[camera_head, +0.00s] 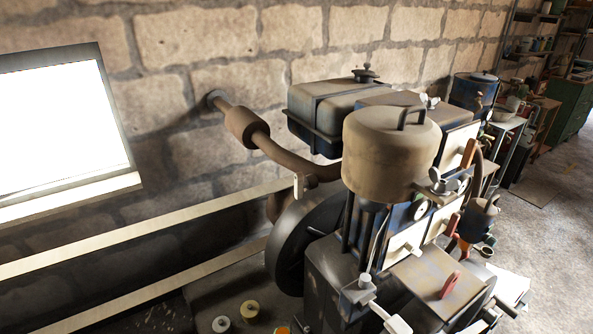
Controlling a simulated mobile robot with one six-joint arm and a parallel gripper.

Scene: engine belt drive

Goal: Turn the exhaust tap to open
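The exhaust pipe (290,161) runs from the wall, through a thicker rusty muffler section (241,126), down to the engine (340,270). A small pale lever (300,186) hangs under the pipe just left of the brown domed tank; it looks like the exhaust tap, and its handle points mostly downward. Whether that is its open or shut setting cannot be told. Its far side is hidden. My gripper is not visible in this view, and nothing is seen touching the lever.
The brown domed tank (388,155) stands close to the right of the lever. The dark flywheel (298,247) is just below it. Pale rails (140,233) run along the left. A red lever (449,284) is on the engine's front. Open floor (550,222) lies at right.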

